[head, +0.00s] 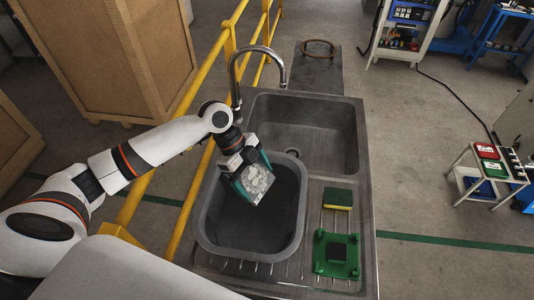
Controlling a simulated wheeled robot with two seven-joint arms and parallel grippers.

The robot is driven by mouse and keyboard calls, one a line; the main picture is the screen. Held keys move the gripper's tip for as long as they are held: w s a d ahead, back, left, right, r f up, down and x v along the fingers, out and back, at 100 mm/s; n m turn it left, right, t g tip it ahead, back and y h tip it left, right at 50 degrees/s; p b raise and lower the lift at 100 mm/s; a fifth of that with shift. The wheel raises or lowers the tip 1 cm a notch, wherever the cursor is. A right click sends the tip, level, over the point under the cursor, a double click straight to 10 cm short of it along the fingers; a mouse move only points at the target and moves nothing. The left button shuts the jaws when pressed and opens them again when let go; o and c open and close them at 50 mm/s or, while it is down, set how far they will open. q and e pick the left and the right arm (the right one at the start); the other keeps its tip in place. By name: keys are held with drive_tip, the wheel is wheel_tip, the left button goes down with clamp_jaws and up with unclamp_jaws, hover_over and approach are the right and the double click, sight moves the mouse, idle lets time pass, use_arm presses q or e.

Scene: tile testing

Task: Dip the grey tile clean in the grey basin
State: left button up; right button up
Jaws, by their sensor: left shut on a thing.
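My left gripper (240,170) is shut on the grey tile (256,184), a light grey mottled square. The tile is tilted and hangs over the mouth of the grey basin (212,238), near its back. I cannot tell whether the tile's lower edge is below the rim. The basin is a dark grey tub on the left of the sink unit's drainboard, and its inside looks dark. My right gripper does not show.
A yellow and green sponge (338,198) and a green holder (336,256) with a dark square lie right of the basin. Behind is an empty sink bowl (309,130) with a curved tap (236,75). A yellow railing (190,205) runs along the left.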

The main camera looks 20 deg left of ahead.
use_arm(q)
drive_tip(key=shift+s+f, duration=0.8)
drive_tip(key=shift+f, duration=0.1)
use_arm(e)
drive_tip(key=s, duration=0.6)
use_arm(q)
drive_tip(key=f+b, duration=0.2)
drive_tip(key=f, duration=0.2)
drive_tip(key=f+b, duration=0.3)
drive_tip(key=f, duration=0.1)
drive_tip(key=f+b, duration=0.3)
drive_tip(key=f, duration=0.1)
drive_tip(key=shift+w+f, duration=0.2)
drive_tip(key=shift+w, duration=0.1)
drive_tip(key=shift+f+b, duration=1.2)
drive_tip(key=shift+f, duration=0.15)
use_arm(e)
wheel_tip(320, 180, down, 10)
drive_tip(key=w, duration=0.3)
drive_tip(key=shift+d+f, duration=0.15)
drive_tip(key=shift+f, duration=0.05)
